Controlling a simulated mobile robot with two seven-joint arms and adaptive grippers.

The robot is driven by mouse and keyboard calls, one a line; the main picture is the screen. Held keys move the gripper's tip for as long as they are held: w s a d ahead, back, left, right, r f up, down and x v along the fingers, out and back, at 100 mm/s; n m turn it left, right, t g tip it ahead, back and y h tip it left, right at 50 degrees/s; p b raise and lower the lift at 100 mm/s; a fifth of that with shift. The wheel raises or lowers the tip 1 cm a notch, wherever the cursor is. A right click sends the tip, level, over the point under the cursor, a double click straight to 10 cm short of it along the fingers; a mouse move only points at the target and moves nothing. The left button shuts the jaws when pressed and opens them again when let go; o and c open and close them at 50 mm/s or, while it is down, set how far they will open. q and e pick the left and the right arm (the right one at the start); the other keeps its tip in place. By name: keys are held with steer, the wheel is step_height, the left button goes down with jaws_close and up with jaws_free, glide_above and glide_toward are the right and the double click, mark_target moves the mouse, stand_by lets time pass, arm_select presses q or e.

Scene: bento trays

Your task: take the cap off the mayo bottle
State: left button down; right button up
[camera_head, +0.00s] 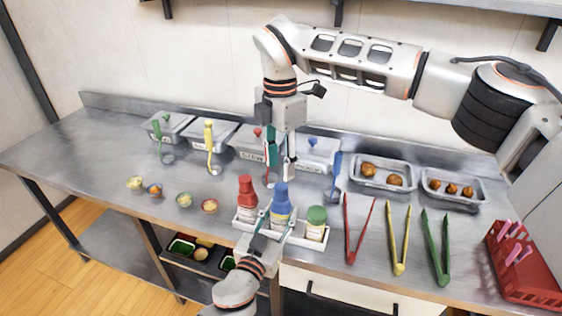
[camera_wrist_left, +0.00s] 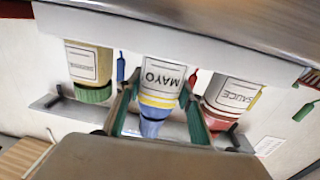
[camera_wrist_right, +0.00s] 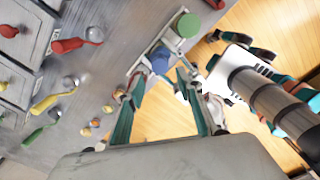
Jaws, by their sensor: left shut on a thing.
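The mayo bottle (camera_head: 281,218) stands upright in a white rack (camera_head: 302,240), with its blue cap (camera_head: 280,195) on top. In the left wrist view the bottle (camera_wrist_left: 160,78) appears upside down between my left fingers, cap (camera_wrist_left: 151,126) downward. My left gripper (camera_head: 268,238) is shut on the bottle's body from the front. My right gripper (camera_head: 281,172) points down, open and empty, above and behind the bottle. In the right wrist view the blue cap (camera_wrist_right: 160,62) lies just beyond my right fingertips (camera_wrist_right: 160,88), apart from them.
A red-capped sauce bottle (camera_head: 247,200) and a green-capped bottle (camera_head: 316,224) flank the mayo in the rack. Red tongs (camera_head: 356,232) lie to the right. Lidded containers (camera_head: 318,152) stand behind my right gripper. Small bowls (camera_head: 184,200) sit at left.

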mark_target(281, 186)
steer(key=m, duration=0.6)
steer(key=shift+f, duration=4)
jaws_close()
